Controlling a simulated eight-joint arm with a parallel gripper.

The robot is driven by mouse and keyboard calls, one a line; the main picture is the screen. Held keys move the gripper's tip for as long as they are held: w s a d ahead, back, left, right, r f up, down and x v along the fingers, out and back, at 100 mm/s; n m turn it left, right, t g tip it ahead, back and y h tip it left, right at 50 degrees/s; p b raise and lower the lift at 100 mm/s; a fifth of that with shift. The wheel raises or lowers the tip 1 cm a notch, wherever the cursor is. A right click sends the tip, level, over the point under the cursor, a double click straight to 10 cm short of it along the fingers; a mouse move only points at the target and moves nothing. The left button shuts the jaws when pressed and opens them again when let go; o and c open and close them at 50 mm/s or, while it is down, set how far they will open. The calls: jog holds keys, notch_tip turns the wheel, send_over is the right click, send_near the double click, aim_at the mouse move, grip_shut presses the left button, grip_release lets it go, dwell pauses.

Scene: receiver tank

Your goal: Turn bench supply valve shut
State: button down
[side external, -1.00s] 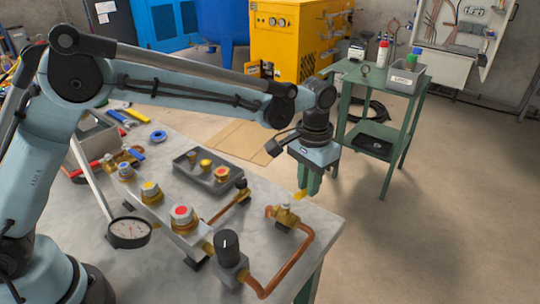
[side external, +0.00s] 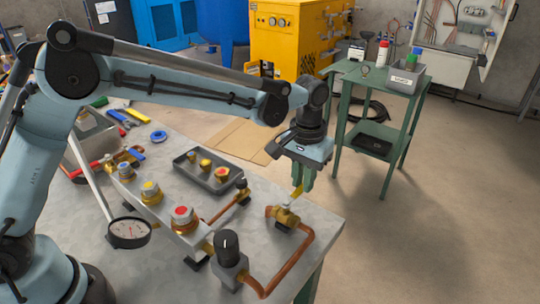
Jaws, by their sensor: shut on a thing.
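The bench supply valve (side external: 286,215) is a brass body in the copper pipe at the right end of the bench. Its yellow lever (side external: 297,192) rises from the body toward my gripper. My gripper (side external: 302,186) points down over the bench's right edge and is shut on the yellow lever. The green fingers hide the lever's outer end.
A grey tray (side external: 205,173) of fittings lies behind. A green stand (side external: 385,140) is behind right; floor between is clear.

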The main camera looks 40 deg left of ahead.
aim_at(301, 185)
jog(key=c, duration=1.1)
grip_release()
jog(key=shift+o, duration=0.2)
jog(key=shift+r, duration=0.1)
notch_tip(301, 185, up, 12)
jog(key=s+a+r+t, duration=0.2)
jog(key=s+a+t, duration=0.1)
jog(key=s+a, duration=0.55)
jog(key=s+a+f+t, duration=0.4)
jog(key=s+a+f, duration=0.3)
jog(key=s+a, duration=0.1)
jog(key=shift+s+a, duration=0.2)
jog(key=shift+s, duration=0.25)
